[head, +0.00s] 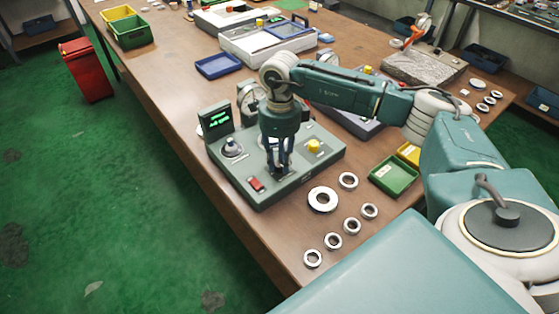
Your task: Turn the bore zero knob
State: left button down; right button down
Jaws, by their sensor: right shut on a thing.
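The grey bench gauge box (224,178) stands on the wooden table, with a small green-lit display (216,120) at its back left. My right gripper (279,172) points straight down onto the middle of the box's top, its dark fingers closed around a small dark knob there. The fingers hide most of that knob, so its pointer and angle cannot be seen. I take it to be the bore zero knob; its label is not readable. My left gripper is not in view.
On the same box are a red switch (256,184), a yellow knob (314,146) and a silver post (232,148). Several bearing rings (322,199) lie at the front right, near a green tray (394,176). A blue tray (218,66) lies behind. Bare table lies left of the box.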

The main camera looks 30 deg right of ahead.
aim_at(279, 162)
jog(key=shift+w+r, duration=0.15)
jog(key=shift+w, duration=0.05)
jog(key=c, duration=1.5)
grip_release()
jog(key=shift+o, duration=0.2)
jog(key=shift+s, duration=0.1)
notch_tip(279, 162, up, 12)
jog(key=shift+d, duration=0.15)
